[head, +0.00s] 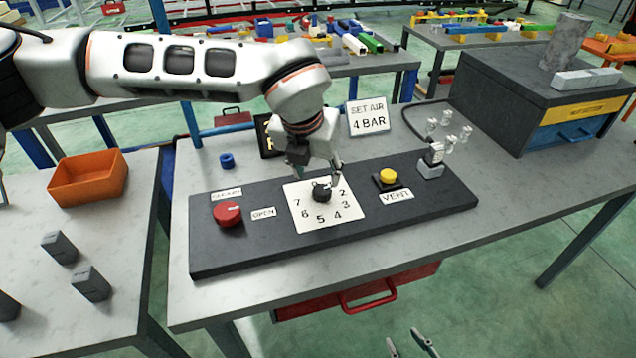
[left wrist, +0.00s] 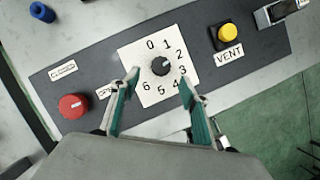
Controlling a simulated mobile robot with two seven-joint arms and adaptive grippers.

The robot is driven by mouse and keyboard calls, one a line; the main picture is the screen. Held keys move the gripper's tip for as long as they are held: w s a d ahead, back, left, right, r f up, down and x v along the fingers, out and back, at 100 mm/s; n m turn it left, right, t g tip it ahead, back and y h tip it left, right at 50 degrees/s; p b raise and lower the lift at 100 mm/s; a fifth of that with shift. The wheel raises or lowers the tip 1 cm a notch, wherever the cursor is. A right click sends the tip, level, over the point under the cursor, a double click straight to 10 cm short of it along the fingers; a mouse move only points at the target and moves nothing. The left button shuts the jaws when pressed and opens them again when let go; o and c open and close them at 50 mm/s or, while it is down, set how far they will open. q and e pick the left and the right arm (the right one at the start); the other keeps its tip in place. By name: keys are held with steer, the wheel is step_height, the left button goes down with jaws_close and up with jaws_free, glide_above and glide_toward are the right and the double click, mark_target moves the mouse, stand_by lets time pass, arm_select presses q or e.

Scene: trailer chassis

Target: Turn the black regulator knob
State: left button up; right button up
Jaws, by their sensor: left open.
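The black regulator knob (head: 321,194) sits on a white dial plate (head: 325,225) with printed numbers, on a dark panel. In the left wrist view the knob (left wrist: 160,67) has a pale mark that seems to point toward 2. My left gripper (head: 326,180) is above the dial, pointing down. In the left wrist view its two fingers (left wrist: 158,82) are wide apart, one on each side of the knob, with visible gaps; nothing is between them but the knob. In the head view the gripper partly hides the dial's upper numbers. My right gripper (head: 408,338) is open and empty at the bottom edge.
On the panel are a red knob (head: 228,213) at left, a yellow VENT button (head: 388,177) and a metal fitting (head: 432,163) at right. A sign (head: 367,118) reads "SET AIR 4 BAR". A blue piece (head: 227,160) lies behind the panel; an orange bin (head: 88,178) is far left.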

mark_target(322, 190)
arm_select(q)
steer(key=p+x, duration=0.1)
steer(key=x, duration=0.6)
steer(key=shift+d+f, duration=0.1)
steer(key=shift+f, duration=0.2)
steer(key=c, duration=1.1)
